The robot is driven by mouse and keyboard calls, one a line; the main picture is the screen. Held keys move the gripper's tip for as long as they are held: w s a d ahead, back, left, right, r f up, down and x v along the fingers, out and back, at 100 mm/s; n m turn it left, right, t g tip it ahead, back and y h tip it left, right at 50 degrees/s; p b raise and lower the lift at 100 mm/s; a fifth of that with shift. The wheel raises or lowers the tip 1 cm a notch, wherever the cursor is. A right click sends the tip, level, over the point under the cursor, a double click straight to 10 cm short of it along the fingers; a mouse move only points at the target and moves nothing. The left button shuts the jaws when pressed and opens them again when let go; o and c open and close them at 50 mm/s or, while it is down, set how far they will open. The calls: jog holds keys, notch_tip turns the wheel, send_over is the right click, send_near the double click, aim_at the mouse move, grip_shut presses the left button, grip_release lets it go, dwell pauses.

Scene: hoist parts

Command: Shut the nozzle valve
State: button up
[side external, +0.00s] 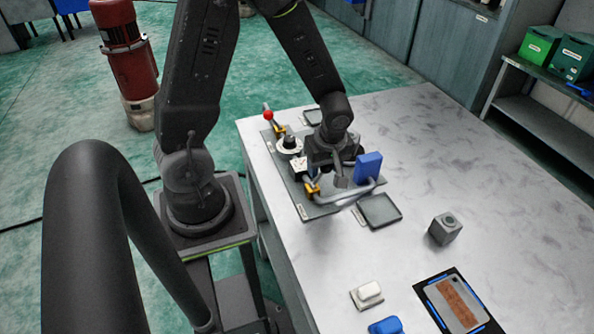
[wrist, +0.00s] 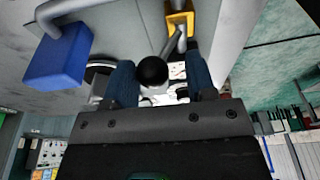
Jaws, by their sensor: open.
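In the wrist view a lever with a black ball knob (wrist: 152,71) lies between the two fingers of my gripper (wrist: 163,82). The lever runs to a yellow valve fitting (wrist: 180,18) on a grey pipe. The fingers stand apart on either side of the knob; I cannot tell if either touches it. In the side view my gripper (side external: 328,172) is low over the grey board, beside the yellow valve fitting (side external: 312,189). The gripper hides the black knob there. A blue block (side external: 368,167) stands at the pipe's end, and it also shows in the wrist view (wrist: 57,55).
A second lever with a red ball (side external: 268,115) stands at the board's far end, near a round white part (side external: 289,146). A dark tray (side external: 380,211) and a grey block (side external: 445,229) lie right of the board.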

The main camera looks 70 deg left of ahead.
jog(key=shift+a+v, duration=0.25)
jog(key=shift+v, duration=1)
jog(key=shift+a+v, duration=0.25)
jog(key=shift+v, duration=1)
jog(key=shift+a+v, duration=0.3)
jog(key=shift+v, duration=0.95)
jog(key=shift+s+r, duration=0.2)
jog(key=shift+d+r+m, duration=0.2)
jog(key=shift+r+m, duration=0.1)
jog(key=shift+r, duration=0.05)
jog(key=s+d+r+m+t+h, duration=0.1)
jog(key=s+d+r+m+t, duration=0.1)
jog(key=s+d+r+m, duration=0.2)
jog(key=s+d+r+m+t+h, duration=0.1)
jog(key=s+d+r+m+t, duration=0.2)
jog(key=r+m, duration=0.6)
jog(key=s+d+m, duration=0.1)
jog(key=m, duration=0.3)
jog(key=shift+s+d+r+t, duration=0.2)
jog(key=shift+d+r+t, duration=0.1)
jog(key=shift+d, duration=0.1)
